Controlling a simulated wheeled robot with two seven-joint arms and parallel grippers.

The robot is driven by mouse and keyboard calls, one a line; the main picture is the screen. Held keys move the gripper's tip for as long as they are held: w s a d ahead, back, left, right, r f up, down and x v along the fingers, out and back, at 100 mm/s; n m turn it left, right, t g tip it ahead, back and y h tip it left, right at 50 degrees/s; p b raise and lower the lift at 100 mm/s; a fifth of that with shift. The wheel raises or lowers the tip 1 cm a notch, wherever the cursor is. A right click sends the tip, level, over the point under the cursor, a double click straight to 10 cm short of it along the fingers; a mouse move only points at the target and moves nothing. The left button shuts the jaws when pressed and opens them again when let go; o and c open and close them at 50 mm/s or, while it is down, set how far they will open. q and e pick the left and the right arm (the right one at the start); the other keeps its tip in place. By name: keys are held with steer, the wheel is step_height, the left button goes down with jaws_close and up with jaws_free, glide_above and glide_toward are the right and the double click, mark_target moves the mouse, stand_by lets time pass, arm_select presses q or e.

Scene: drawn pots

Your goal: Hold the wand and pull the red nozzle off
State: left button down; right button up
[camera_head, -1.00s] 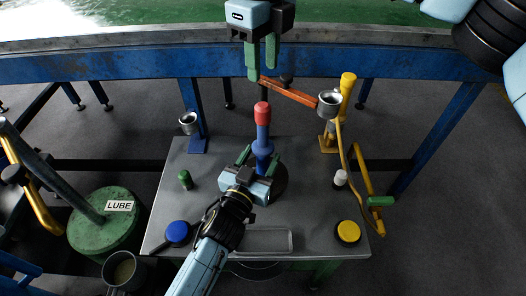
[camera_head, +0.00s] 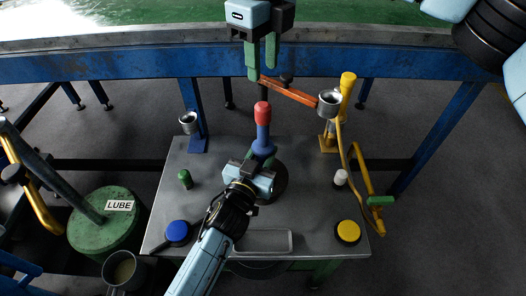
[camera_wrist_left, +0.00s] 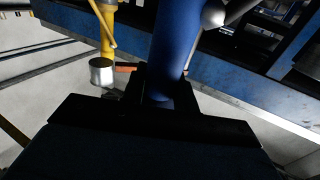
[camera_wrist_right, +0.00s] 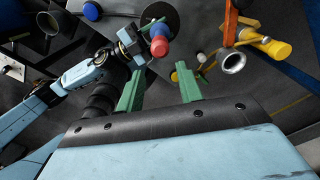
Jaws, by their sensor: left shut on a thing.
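The blue wand (camera_head: 263,137) stands upright over the grey table, with the red nozzle (camera_head: 262,112) on its top end. My left gripper (camera_head: 260,168) is shut on the wand below its collar; the wand's blue shaft (camera_wrist_left: 174,45) fills the middle of the left wrist view. My right gripper (camera_head: 262,60) is above and beyond the nozzle, its green fingers apart and empty. In the right wrist view its open fingers (camera_wrist_right: 160,92) point toward the scene, with the red nozzle (camera_wrist_right: 159,46) a little beyond them.
A yellow stand with a metal cup (camera_head: 329,103) and orange bar (camera_head: 290,92) is right of the nozzle. A blue stand with a cup (camera_head: 188,122) is at left. Blue (camera_head: 177,232) and yellow (camera_head: 347,232) buttons sit at the table's front. A green LUBE drum (camera_head: 105,230) stands left.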

mark_target(263, 104)
stand_by(0.4)
steer(key=o, duration=0.3)
steer(key=shift+o, duration=0.2)
step_height(263, 104, down, 2)
steer(key=n, duration=0.7)
steer(key=shift+f, duration=0.1)
steer(key=shift+f, duration=0.1)
steer(key=shift+f, duration=4.4)
jaws_close()
steer(key=shift+r, duration=3)
